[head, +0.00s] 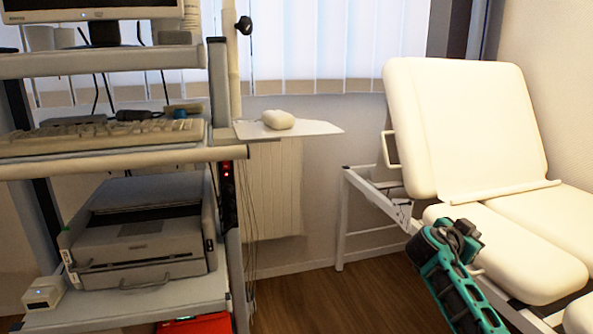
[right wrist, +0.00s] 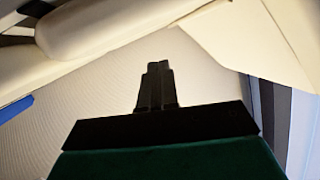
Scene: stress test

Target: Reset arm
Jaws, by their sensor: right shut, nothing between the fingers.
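My right arm comes in from the lower right of the head view. My right gripper (head: 452,236) is a dark piece at the end of the teal arm, in front of the cream examination couch (head: 465,125). In the right wrist view the gripper (right wrist: 158,68) points up the picture with its two black fingers together and nothing between them. I cannot tell from the head view how far it is from the couch. My left gripper is not in view.
A cart on the left holds a monitor (head: 95,8), a keyboard (head: 100,138) and a printer (head: 143,232). A small side shelf (head: 318,127) carries a white rounded object (head: 278,119). Wooden floor (head: 300,300) lies open between cart and couch.

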